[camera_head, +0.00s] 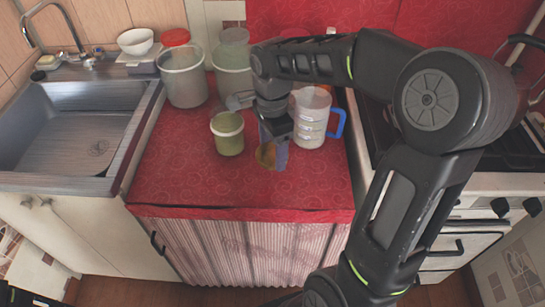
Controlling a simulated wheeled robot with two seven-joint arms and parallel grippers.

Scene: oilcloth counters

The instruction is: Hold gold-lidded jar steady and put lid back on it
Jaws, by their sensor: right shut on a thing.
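A small greenish jar (228,134) stands upright on the red counter, with a pale rim and no gold lid visible on it. My right gripper (272,152) is just right of the jar and points down at the counter. I cannot tell whether the lid touches the counter. My left gripper is not in view.
A measuring jug (311,117) with a blue handle stands close to the right of my right gripper. Tall clear containers (183,78) stand behind the jar. A sink (75,130) is at left and a stove (500,150) at right. The counter's front (200,185) is clear.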

